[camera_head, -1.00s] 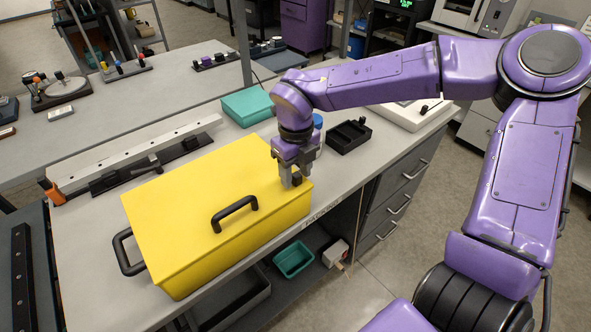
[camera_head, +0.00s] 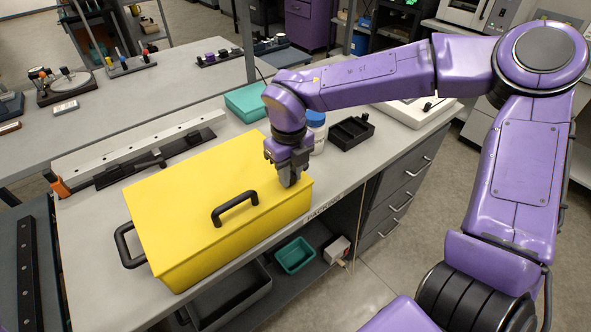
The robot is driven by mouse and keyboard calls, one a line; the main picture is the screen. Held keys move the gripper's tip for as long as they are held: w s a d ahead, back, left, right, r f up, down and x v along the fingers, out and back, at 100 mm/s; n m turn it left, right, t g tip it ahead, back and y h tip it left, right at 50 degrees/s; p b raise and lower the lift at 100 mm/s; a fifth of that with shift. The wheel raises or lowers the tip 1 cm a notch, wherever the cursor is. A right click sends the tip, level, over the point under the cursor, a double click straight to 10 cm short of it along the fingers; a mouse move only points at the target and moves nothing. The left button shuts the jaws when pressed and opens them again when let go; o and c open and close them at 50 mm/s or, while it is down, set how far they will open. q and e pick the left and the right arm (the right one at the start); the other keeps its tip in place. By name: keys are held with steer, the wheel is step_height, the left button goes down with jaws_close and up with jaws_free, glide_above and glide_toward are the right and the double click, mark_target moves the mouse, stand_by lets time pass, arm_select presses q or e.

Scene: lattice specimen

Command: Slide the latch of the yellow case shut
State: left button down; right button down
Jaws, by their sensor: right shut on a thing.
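The yellow case (camera_head: 195,205) lies closed on the grey bench, with a black handle (camera_head: 235,207) on its lid and another black handle (camera_head: 128,246) at its left end. My right gripper (camera_head: 289,182) points down at the right end of the lid. It is shut on a small piece there, which the fingers hide almost fully; I take this to be the latch. How far the latch has slid cannot be seen. My left gripper is not in view.
A blue-capped white jar (camera_head: 317,135) stands just behind my right gripper. A black tray (camera_head: 351,132) and a teal box (camera_head: 247,103) stand further back. A long metal rail (camera_head: 140,143) lies behind the case. The bench's front edge is close to the case.

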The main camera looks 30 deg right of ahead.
steer(key=c, duration=1)
jaws_free()
steer(key=shift+f, duration=0.1)
steer(key=shift+o, duration=0.2)
step_height(320, 180, up, 10)
steer(key=b, duration=0.1)
steer(key=shift+r, duration=0.25)
